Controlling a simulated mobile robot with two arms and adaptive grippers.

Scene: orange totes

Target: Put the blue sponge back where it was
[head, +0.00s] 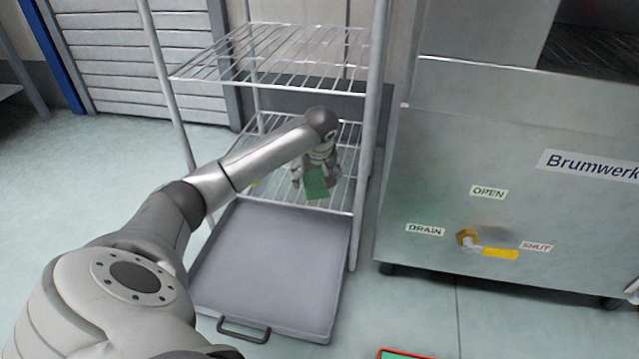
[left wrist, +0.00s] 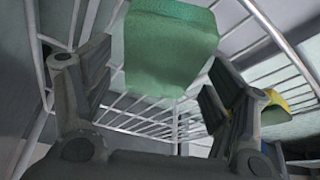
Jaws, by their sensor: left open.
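No blue sponge shows in either view. A green sponge-like block (head: 317,184) is at my left gripper (head: 315,176), over the lower wire shelf (head: 338,201) of the rack. In the left wrist view the green block (left wrist: 168,48) shows ahead of and between the spread fingers of the left gripper (left wrist: 155,85). The gripper is open; a gap shows between the block and the right finger. I cannot tell whether the block rests on the wires. My right gripper is not in view.
A yellow item (left wrist: 274,104) is on the right in the left wrist view. A grey tray (head: 268,262) with a handle lies below the shelf. The upper wire shelf (head: 285,52) is bare. A steel machine (head: 505,180) with a drain valve (head: 467,238) stands to the right.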

